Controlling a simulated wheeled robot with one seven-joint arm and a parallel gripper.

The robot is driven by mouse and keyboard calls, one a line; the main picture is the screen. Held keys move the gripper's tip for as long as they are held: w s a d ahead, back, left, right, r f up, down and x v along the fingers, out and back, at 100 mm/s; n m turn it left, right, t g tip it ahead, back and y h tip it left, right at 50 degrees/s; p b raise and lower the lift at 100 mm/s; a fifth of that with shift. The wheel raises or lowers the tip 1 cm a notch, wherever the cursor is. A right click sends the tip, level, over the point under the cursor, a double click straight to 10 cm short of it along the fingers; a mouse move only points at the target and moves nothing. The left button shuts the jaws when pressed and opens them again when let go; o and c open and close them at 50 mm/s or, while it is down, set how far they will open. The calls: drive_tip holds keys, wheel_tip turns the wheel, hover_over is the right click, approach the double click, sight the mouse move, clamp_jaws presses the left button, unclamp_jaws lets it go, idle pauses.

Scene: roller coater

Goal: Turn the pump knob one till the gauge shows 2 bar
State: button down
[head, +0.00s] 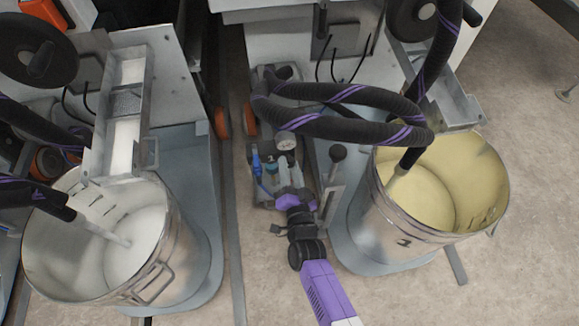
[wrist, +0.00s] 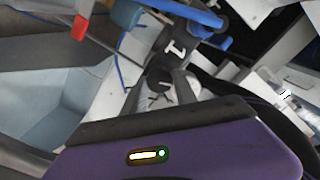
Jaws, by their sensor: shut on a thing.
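My purple gripper (head: 290,183) reaches into the small pump unit (head: 262,198) between the two buckets. Its grey fingers also show in the wrist view (wrist: 170,84), closed on a small part that I take to be the pump knob. The knob is mostly hidden by the fingers. A dark part with a white mark (wrist: 175,51) sits just beyond the fingertips. A round white gauge (head: 286,141) stands behind the gripper on the unit. Its needle and reading are too small to tell.
A metal bucket of white liquid (head: 165,285) stands left, and one of yellow liquid (head: 375,232) stands right. Thick black hoses with purple stripes (head: 345,128) loop above the pump unit. A black-topped post (head: 338,153) rises close right of my gripper. Floor in front is clear.

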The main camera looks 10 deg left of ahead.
drive_tip(key=shift+n, duration=0.3)
drive_tip(key=n+p, duration=0.2)
drive_tip(key=n, duration=0.2)
drive_tip(key=shift+n, duration=0.3)
drive_tip(key=n+p, duration=0.1)
drive_tip(key=n, duration=0.7)
drive_tip(key=n+p, duration=0.2)
drive_tip(key=n, duration=0.7)
drive_tip(key=shift+s+a+f, duration=0.1)
drive_tip(key=shift+f, duration=0.05)
drive_tip(key=shift+n, duration=0.3)
drive_tip(key=c, duration=1)
unclamp_jaws()
